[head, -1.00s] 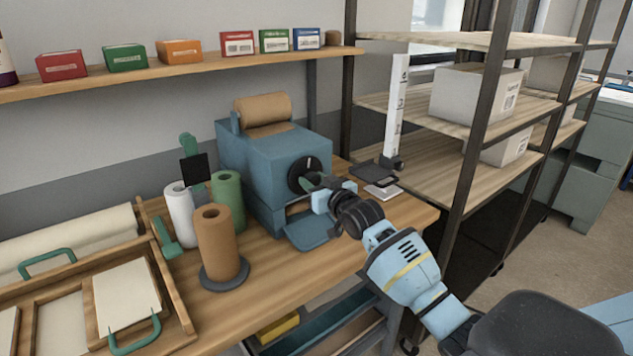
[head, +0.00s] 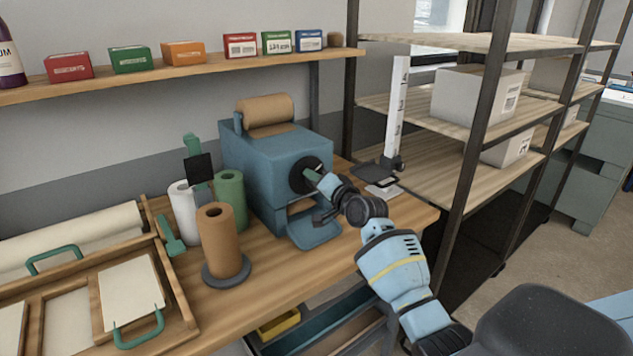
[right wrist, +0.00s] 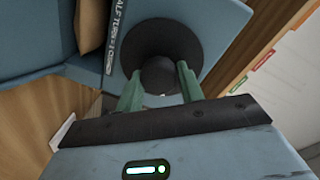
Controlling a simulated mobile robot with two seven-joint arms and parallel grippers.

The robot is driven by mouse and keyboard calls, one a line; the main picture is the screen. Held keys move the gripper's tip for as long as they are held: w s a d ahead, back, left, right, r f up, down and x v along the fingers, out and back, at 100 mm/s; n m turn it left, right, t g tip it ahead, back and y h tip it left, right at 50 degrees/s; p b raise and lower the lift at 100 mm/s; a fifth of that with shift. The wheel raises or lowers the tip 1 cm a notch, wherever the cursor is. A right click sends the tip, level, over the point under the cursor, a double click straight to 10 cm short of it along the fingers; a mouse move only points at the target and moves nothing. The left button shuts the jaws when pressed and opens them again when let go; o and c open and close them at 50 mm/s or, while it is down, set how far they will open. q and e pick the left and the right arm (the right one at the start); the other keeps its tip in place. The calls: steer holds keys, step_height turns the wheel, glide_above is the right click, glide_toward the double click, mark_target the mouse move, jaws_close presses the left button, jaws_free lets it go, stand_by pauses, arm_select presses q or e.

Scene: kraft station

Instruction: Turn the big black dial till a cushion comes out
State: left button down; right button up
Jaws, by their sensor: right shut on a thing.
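The big black dial (head: 305,176) is on the front of the blue machine (head: 262,160), which has a roll of brown paper (head: 265,109) on top. My right gripper (head: 314,177) is at the dial and covers part of it. In the right wrist view the dial (right wrist: 160,45) is a wide black disc with a round knob (right wrist: 160,76) in its middle. The two green fingers of my right gripper (right wrist: 158,84) stand on either side of the knob, shut on it. The outlet tray (head: 314,234) under the dial looks empty; my arm hides a little of it. My left gripper is not in view.
Brown (head: 222,240), green (head: 230,195) and white rolls stand left of the machine. A wooden tray (head: 175,290) with paper sheets lies at the left. A metal shelf rack (head: 472,125) with boxes stands to the right. The bench front beside the brown roll is clear.

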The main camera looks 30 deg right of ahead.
steer(key=m, duration=0.6)
steer(key=shift+f+m+y, duration=0.1)
steer(key=shift+m+y, duration=0.2)
steer(key=shift+y, duration=0.1)
stand_by(0.4)
steer(key=o, duration=1)
steer(key=shift+s+d+r, duration=0.1)
steer(key=shift+s+d, duration=0.05)
steer(key=shift+s, duration=1.15)
steer(key=shift+s+d+r, duration=0.15)
steer(key=shift+s, duration=1.1)
steer(key=shift+s+d+r, duration=0.1)
steer(key=shift+s+d, duration=0.05)
steer(key=shift+s, duration=1.15)
